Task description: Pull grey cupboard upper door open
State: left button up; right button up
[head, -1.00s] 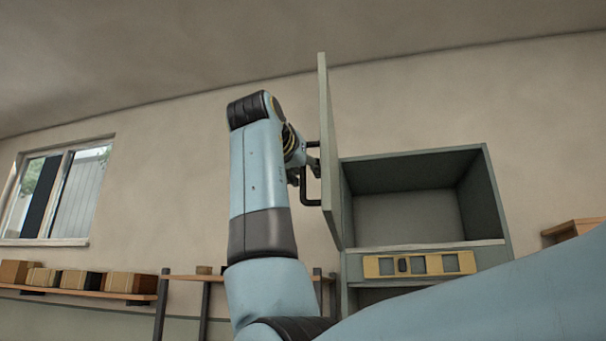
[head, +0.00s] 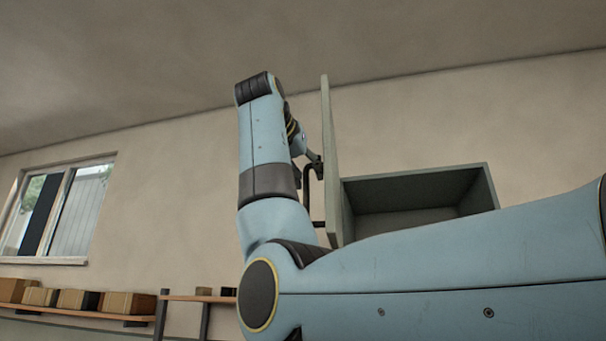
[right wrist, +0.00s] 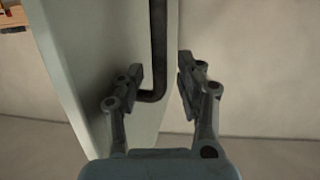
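The grey cupboard (head: 478,195) is in the head view, right of centre, its upper compartment uncovered and dark inside. Its upper door (head: 329,150) stands swung out at the left side, seen nearly edge-on. The dark bar handle (head: 307,195) is on the door's left-facing side. My right gripper (head: 316,168) is at the handle, partly hidden by my own arm. In the right wrist view, the gripper's fingers (right wrist: 160,80) are spread apart, with the handle (right wrist: 158,50) showing between them, and the door (right wrist: 95,70) on the left. I see no finger closed on the handle. My left gripper is out of view.
A low shelf with several boxes (head: 72,299) runs along the wall at lower left, beneath a window (head: 62,212). Another shelf (head: 200,297) stands to its right. My arm covers the cupboard's lower part. The wall left of the door is clear.

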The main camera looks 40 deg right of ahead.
jog(key=w+a+p, duration=0.2)
jog(key=a+p, duration=0.1)
jog(key=a, duration=0.9)
jog(key=shift+a, duration=0.2)
dwell(0.4)
jog(key=shift+r+p, duration=0.1)
jog(key=shift+p, duration=0.25)
